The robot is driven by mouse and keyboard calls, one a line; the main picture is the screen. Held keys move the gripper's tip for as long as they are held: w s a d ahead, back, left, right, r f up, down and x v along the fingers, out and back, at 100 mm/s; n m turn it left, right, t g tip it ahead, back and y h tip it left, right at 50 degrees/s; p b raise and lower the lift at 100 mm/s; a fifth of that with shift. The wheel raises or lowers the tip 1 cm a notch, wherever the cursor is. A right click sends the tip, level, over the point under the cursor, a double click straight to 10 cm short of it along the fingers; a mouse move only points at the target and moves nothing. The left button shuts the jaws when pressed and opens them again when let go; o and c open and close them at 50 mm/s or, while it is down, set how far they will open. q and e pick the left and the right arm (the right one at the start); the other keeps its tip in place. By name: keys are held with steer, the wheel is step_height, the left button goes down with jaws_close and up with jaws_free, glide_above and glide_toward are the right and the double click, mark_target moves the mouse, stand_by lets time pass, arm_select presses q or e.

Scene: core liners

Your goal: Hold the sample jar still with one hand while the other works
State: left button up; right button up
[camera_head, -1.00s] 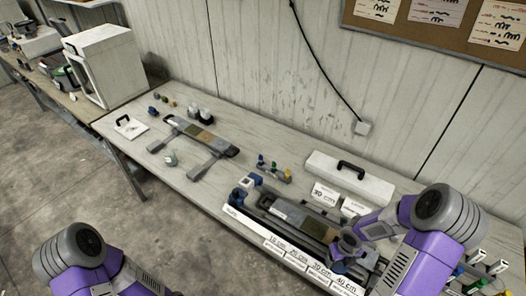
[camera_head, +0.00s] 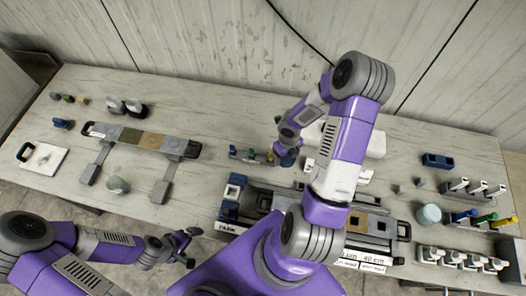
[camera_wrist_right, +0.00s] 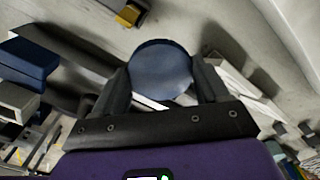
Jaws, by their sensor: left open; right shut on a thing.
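My right gripper (camera_head: 288,150) is over the middle of the bench, by the small rack (camera_head: 250,156). In the right wrist view it is shut on a round blue-grey thing (camera_wrist_right: 161,70), seen end-on; I cannot tell whether this is the sample jar or a lid. My left gripper (camera_head: 190,248) is open and empty in front of the bench's near edge. A squat grey-green jar (camera_head: 117,186) stands on the bench at the left, between the legs of a core stand (camera_head: 140,137). A similar round jar (camera_head: 428,214) stands at the right.
My right arm hides part of the long core tray (camera_head: 375,222) and the white box (camera_head: 374,146) behind. Racks with coloured and white-handled tools (camera_head: 480,218) fill the right end. A white square plate (camera_head: 42,158) lies far left.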

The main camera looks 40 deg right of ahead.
steer(key=b, duration=0.2)
glide_above(284, 170)
step_height(284, 170, down, 6)
steer(key=shift+r, duration=0.1)
steer(key=shift+w+f+b, duration=0.1)
steer(key=shift+f+b, duration=0.2)
steer(key=shift+f, duration=0.05)
step_height(284, 170, down, 3)
steer(key=shift+f+b, duration=0.1)
steer(key=shift+b, duration=0.55)
steer(key=shift+f, duration=0.1)
steer(key=shift+f, duration=0.15)
steer(key=o, duration=1.2)
steer(key=shift+c, duration=0.2)
